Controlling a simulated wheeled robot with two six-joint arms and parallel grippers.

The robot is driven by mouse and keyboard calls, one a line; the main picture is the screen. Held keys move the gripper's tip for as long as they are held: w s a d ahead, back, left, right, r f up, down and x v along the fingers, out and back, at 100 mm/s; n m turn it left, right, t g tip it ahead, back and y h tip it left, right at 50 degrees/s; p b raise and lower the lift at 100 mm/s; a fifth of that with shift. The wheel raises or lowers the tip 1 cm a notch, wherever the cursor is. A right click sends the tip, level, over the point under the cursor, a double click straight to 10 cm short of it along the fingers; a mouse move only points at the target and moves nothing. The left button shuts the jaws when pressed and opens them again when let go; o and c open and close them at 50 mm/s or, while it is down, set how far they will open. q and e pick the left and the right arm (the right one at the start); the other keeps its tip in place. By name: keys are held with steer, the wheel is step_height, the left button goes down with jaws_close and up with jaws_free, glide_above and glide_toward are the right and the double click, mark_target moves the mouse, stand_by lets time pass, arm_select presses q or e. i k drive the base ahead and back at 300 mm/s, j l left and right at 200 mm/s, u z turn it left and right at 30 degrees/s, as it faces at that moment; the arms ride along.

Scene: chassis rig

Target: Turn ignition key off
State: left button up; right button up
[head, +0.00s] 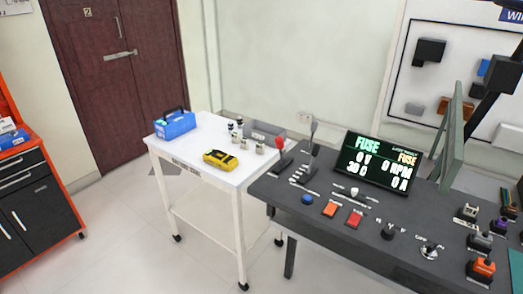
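A round silver switch (430,249) with a small upright piece sits on the dark control bench at the lower right. It looks like the ignition key, but its label is too small to read and I cannot tell its turned position. A black rotary knob (387,232) is to its left. The display (376,162) on the bench reads FUSE, 0 RPM and 0 A. Neither of my grippers is in view.
The dark bench (330,232) also bears a blue button (307,199), an orange switch (331,208), a red switch (355,218) and upright levers (310,140). A white cart (190,150) stands to its left. Open floor lies in front of the cart.

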mark_target(433, 247)
steer(key=z, duration=1.45)
